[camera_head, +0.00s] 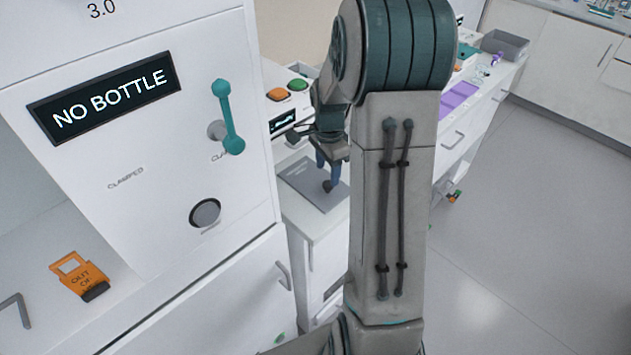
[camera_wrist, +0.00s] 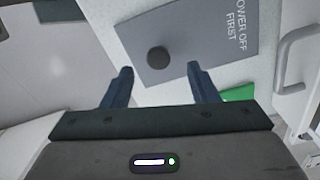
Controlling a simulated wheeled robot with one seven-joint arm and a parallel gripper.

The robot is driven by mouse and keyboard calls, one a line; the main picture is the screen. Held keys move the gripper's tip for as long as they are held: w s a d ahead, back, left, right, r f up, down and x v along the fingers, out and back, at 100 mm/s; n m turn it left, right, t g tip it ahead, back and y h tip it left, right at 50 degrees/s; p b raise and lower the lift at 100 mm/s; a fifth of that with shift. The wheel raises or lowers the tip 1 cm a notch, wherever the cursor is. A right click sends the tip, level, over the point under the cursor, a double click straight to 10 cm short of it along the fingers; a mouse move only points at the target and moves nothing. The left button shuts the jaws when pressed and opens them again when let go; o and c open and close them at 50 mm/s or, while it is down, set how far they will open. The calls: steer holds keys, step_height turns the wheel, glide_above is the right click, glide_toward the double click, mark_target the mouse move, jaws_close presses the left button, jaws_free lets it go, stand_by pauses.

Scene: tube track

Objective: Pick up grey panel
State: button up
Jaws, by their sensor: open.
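The grey panel (camera_head: 306,184) lies flat on the white counter beyond the big white machine, partly hidden by my arm and gripper. In the wrist view the grey panel (camera_wrist: 205,45) carries white lettering reading "OWER OFF FIRST" and a round dark knob (camera_wrist: 158,57). My gripper (camera_head: 328,175) is above the panel. In the wrist view its two dark blue fingers (camera_wrist: 160,75) are apart, with the knob showing between and just past their tips. Nothing is held. I cannot tell the exact height of the fingers above the knob.
A white machine (camera_head: 150,200) reading "NO BOTTLE" with a teal lever (camera_head: 228,117) stands at left. An orange tag (camera_head: 79,274) lies on its ledge. A grey bin (camera_head: 505,44) stands at the back. The floor (camera_head: 540,240) is clear at right.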

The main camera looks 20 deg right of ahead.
mark_target(328, 184)
steer(key=shift+s+f+p, duration=0.1)
steer(key=shift+f+p, duration=0.75)
steer(key=shift+f, duration=1.9)
jaws_close()
